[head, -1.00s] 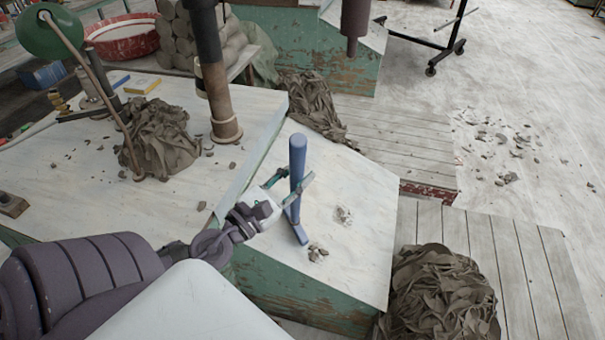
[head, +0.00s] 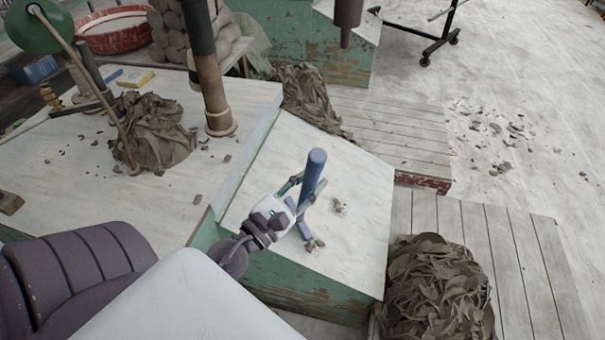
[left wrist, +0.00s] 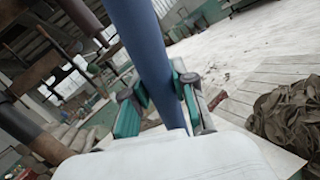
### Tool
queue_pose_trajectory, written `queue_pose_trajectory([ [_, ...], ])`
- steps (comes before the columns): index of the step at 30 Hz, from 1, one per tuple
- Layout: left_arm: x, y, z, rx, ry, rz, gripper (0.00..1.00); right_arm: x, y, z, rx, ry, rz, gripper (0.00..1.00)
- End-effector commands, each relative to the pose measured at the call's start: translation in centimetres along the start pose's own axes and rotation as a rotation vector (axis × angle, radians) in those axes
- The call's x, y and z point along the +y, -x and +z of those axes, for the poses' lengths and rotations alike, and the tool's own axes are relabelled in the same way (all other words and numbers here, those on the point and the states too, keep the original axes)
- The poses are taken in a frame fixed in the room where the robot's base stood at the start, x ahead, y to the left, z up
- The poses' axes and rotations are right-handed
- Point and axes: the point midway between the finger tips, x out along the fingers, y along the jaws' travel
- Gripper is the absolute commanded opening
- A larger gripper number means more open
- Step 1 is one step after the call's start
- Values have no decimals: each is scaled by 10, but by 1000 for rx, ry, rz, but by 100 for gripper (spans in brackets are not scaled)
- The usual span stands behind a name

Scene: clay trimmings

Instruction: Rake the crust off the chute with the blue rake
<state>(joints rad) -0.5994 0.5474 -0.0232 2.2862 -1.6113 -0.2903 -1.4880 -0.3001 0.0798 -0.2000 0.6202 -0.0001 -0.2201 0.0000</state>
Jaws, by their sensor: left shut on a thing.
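The blue rake (head: 315,168) stands on the sloping white chute (head: 262,195), its handle leaning right at the top and its flat head low on the chute. My left gripper (head: 309,190) is shut around the handle, about midway up. The left wrist view shows the blue handle (left wrist: 145,45) between the green-sided fingers (left wrist: 165,98). Crust remains as a small pale patch (head: 338,206) right of the rake and a brown clump (head: 315,244) touching or just beside the rake head's lower end; I cannot tell which. My right gripper is not in view.
A big heap of clay trimmings (head: 436,290) lies below the chute at right, by planks (head: 515,250). Another heap (head: 306,95) lies beyond the chute. The table (head: 120,215) at left carries a clay heap (head: 152,132) and a brown post (head: 214,95).

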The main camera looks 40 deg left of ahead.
Motion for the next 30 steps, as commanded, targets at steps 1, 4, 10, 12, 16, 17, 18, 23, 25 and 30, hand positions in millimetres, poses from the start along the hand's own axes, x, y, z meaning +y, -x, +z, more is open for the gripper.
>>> queue_pose_trajectory([
  [1,-5,-2,-2,4,6,-1,0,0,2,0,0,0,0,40],
  [4,-13,-5,-3,5,5,-1,0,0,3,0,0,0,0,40],
  [10,-22,-8,-5,5,3,-2,0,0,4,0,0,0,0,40],
  [12,-23,-9,-5,5,2,-2,0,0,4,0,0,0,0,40],
  [16,-28,-11,-5,4,3,-2,0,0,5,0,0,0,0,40],
  [17,-30,-12,-5,4,4,-2,0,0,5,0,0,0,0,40],
  [18,-32,-13,-5,4,5,-1,0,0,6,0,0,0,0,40],
  [23,-45,-19,-7,3,4,-1,0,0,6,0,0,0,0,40],
  [25,-50,-21,-7,2,4,-1,0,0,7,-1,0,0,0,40],
  [30,-54,-22,-8,1,1,-1,0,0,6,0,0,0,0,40],
])
